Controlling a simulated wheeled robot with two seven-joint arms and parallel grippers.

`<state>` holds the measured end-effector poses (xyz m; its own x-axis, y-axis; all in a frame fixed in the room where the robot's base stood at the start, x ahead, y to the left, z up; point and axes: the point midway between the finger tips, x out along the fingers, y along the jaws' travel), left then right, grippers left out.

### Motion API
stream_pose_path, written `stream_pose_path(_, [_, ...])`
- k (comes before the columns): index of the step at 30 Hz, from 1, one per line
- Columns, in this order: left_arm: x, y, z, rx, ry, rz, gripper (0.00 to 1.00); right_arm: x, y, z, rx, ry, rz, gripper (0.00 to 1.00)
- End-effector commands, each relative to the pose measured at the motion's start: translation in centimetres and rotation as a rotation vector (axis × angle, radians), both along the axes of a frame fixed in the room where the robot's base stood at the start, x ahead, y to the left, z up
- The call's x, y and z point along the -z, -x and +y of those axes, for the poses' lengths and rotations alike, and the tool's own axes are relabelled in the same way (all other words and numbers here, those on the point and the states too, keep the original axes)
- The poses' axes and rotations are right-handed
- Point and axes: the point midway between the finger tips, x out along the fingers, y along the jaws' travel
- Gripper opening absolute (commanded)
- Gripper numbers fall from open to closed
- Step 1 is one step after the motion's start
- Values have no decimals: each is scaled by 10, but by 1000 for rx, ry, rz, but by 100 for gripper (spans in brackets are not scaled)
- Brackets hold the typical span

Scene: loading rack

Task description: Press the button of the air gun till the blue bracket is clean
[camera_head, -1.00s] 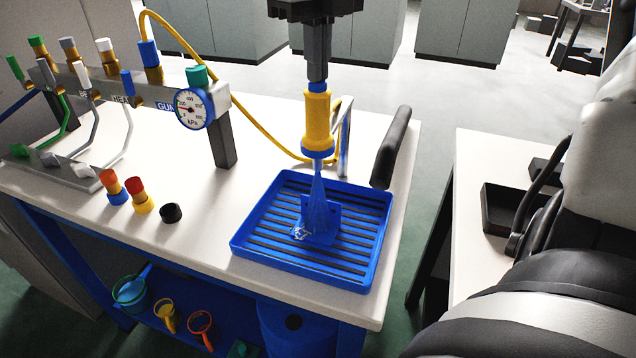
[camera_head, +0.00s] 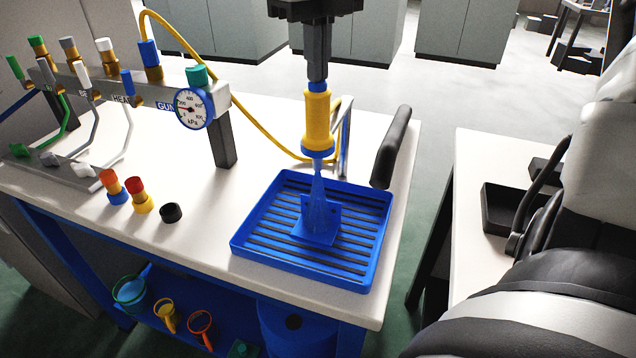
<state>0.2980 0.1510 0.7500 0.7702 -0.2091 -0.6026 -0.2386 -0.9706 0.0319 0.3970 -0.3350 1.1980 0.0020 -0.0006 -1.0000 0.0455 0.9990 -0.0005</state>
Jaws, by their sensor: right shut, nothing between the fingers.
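The yellow air gun (camera_head: 317,125) hangs upright over the blue slatted tray, with its blue nozzle end pointing down. A pale blue jet (camera_head: 318,185) runs from the nozzle to the blue bracket (camera_head: 318,228), which sits in the tray. The bracket's visible faces show plain blue, with no white specks. My right gripper (camera_head: 316,76) is shut and points straight down onto the blue button at the top of the air gun, seeming to touch it. Nothing is between its fingers. My left gripper is out of view.
The blue tray (camera_head: 252,252) lies near the bench's front right corner. A gauge (camera_head: 193,108) and valve manifold stand to the left, with a yellow hose (camera_head: 245,118) running across.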

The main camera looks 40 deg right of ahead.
Motion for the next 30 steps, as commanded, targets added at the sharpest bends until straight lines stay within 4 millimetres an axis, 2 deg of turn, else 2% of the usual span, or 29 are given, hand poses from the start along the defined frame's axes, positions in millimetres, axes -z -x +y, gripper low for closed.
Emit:
stream_pose_path(8, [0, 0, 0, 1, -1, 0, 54, 1, 1, 0, 0, -1, 9, 0])
stream_pose_path(22, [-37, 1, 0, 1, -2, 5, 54, -46, 0, 0, 0, 1, 3, 0])
stream_pose_path(30, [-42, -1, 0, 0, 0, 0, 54, -60, 0, 0, 0, -1, 2, 0])
